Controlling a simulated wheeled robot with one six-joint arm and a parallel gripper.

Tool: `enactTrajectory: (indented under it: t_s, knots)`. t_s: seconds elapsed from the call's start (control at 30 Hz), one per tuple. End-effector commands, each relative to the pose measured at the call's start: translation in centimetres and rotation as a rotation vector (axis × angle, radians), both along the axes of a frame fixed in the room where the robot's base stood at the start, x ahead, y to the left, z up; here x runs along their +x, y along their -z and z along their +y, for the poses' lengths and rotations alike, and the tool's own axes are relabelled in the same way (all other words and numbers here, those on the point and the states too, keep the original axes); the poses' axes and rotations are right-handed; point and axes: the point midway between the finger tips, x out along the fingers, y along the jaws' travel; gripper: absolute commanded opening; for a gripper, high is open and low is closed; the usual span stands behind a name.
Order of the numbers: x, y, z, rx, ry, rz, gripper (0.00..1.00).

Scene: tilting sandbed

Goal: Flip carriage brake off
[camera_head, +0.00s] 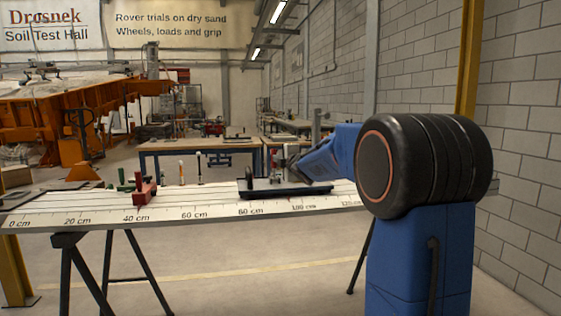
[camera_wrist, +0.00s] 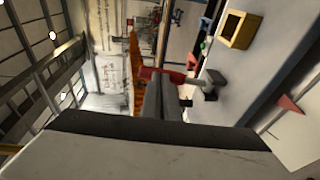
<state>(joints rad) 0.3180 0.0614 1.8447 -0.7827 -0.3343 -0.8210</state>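No part is labelled as the carriage brake, and I cannot tell for sure which part it is. A red block with an upright post (camera_head: 144,191) sits on the white ruled beam (camera_head: 215,207) near the 40 cm mark. A red part with a grey knob (camera_wrist: 213,79) shows beyond my fingers in the wrist view. A long dark carriage-like plate (camera_head: 285,188) lies on the beam around 80 to 110 cm. My gripper (camera_head: 288,164) is above this plate, partly hidden by my blue arm.
Green parts (camera_head: 126,186) stand left of the red block. Two slim upright pins (camera_head: 198,168) stand behind the beam's middle. A yellow open box (camera_wrist: 239,30) shows in the wrist view. Workbenches (camera_head: 200,147) and an orange rig (camera_head: 60,110) stand farther back.

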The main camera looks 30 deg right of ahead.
Motion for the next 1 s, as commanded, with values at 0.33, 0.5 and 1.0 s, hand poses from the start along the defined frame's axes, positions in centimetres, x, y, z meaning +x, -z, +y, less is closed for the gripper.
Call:
enactTrajectory:
  t_s: [0.33, 0.5, 1.0]
  knots:
    - [1.8, -0.5, 0.0, 0.000, -0.001, -0.002, 0.00]
    - [2.3, -0.6, -0.1, 0.001, -0.001, -0.003, 0.00]
    - [2.7, -0.5, -0.3, 0.001, -0.001, -0.003, 0.00]
